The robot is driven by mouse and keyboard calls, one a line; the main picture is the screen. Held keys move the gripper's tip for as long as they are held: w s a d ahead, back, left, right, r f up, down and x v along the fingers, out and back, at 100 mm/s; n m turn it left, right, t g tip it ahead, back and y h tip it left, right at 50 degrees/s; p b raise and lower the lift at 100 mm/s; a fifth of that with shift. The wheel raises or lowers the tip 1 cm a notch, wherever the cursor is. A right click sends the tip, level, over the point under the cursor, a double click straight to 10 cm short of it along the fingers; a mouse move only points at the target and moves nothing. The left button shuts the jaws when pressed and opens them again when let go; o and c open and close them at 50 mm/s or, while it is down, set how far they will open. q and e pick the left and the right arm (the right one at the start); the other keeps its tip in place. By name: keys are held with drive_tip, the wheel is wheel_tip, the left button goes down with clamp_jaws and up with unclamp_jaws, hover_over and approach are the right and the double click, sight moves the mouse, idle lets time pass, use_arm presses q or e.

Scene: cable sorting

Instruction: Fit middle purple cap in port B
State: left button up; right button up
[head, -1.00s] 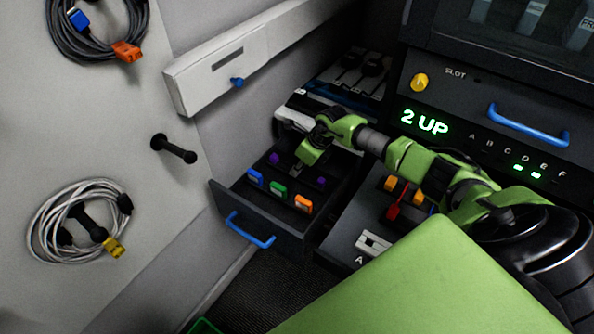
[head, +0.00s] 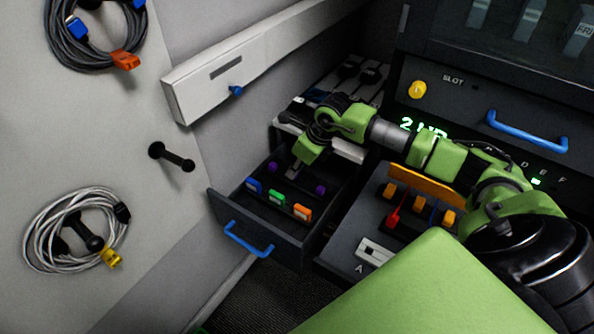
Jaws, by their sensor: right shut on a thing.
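Two purple caps show in the open drawer in the head view, a left one (head: 272,167) and a right one (head: 320,190). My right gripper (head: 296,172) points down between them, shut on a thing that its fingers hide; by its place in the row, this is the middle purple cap. I cannot tell whether it is clear of the drawer floor. A panel to the right carries a white socket (head: 375,250) marked A. No port marked B can be made out; my right arm covers part of that area. My left gripper is out of view.
The open drawer (head: 228,218) also holds blue, green and orange blocks near its front. Orange blocks, a red lever (head: 394,216) and an orange bar (head: 427,187) stand on the right panel. Coiled cables (head: 75,230) hang on the left wall. A display (head: 408,125) is partly covered by my arm.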

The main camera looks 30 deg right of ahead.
drive_tip(key=s+a+r, duration=0.6)
drive_tip(key=s+r, duration=0.1)
drive_tip(key=r, duration=0.1)
drive_tip(key=shift+s, duration=0.15)
idle(0.6)
drive_tip(key=shift+d, duration=0.1)
